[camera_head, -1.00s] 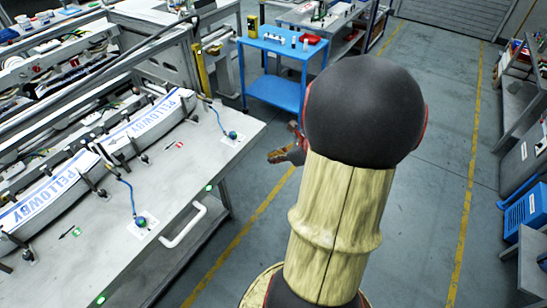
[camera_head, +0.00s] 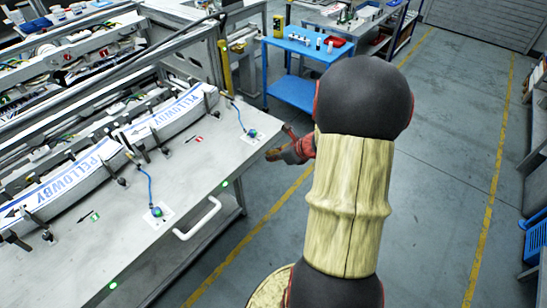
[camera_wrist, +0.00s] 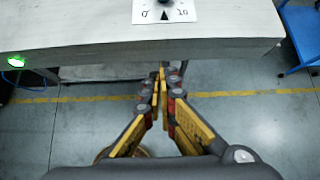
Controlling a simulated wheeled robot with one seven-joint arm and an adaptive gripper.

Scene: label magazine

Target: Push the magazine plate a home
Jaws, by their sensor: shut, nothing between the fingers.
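The magazine plate (camera_head: 185,180) is a grey metal slab at the left in the head view, bearing two curved label stacks marked PELLOWBY. A white bar handle (camera_head: 197,218) and green lights sit along its front edge. I cannot tell how far out the plate stands. In the wrist view the plate's edge (camera_wrist: 220,44) crosses the top of the picture. My gripper (camera_wrist: 162,76) is shut and empty, its fingertips just short of that edge in the picture. In the head view my gripper (camera_head: 272,156) is beside the plate's right corner, partly hidden by my arm.
A white card (camera_wrist: 165,12) with a black triangle lies on the plate near the edge. A blue cart (camera_head: 300,92) with small items stands behind. Machine frames fill the left. The floor (camera_head: 440,200) at the right is open, with yellow lines.

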